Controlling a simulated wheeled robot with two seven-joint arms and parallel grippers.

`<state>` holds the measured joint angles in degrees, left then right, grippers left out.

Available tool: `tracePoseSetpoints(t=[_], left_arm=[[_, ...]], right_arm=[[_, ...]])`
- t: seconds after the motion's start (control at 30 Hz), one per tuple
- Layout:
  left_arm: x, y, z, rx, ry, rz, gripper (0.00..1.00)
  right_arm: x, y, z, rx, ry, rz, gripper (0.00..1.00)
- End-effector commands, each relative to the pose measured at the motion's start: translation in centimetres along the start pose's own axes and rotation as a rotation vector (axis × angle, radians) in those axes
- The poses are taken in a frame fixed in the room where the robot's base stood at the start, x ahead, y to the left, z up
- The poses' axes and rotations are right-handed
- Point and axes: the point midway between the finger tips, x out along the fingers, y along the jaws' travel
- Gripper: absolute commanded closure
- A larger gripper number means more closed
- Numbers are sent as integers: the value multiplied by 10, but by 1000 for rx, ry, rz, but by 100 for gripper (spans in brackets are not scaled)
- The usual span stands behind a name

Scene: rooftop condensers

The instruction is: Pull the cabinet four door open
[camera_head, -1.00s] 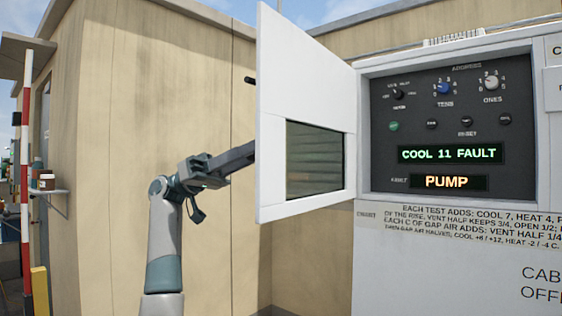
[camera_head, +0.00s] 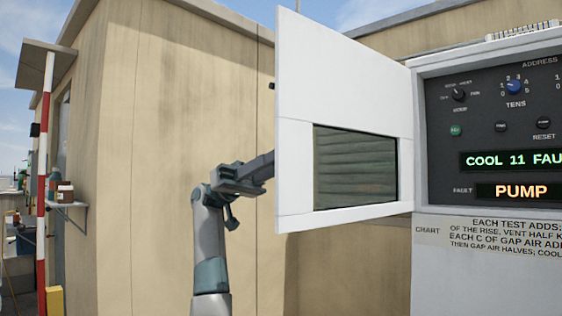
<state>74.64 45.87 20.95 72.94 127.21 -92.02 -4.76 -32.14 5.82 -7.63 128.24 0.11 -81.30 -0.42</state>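The white cabinet door (camera_head: 345,75) stands swung open on the left side of the cabinet (camera_head: 480,265). It has a dark window (camera_head: 355,168) in its lower half. Behind the opening is a dark control panel (camera_head: 500,105) with knobs, small buttons and lit displays reading "COOL 11 FAU" and "PUMP". No number four shows on this cabinet. My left arm reaches up from below to the door's left edge. The end of its gripper is hidden behind the door, so its fingertips and any contact cannot be seen. My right gripper is not in view.
A beige wall (camera_head: 180,150) stands close behind my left arm and the door. The chart label (camera_head: 490,232) sits below the panel.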

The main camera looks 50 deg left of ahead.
Motion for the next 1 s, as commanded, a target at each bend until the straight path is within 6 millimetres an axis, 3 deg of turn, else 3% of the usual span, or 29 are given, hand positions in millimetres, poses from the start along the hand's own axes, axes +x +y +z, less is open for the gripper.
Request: tracePoseSetpoints(t=[0.3, 0.33, 0.4, 0.77, 1.0], left_arm=[[0, -3, 6, -6, -13, -2, 100], [0, -3, 6, -6, -13, -2, 71], [0, -2, 5, -5, -12, -2, 57], [-1, -1, 2, -2, -7, -1, 57], [-18, -1, 2, -2, -5, -3, 57]], right_arm=[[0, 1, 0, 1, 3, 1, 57], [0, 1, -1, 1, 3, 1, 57], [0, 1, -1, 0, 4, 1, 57], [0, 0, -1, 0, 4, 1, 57], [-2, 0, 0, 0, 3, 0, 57]])
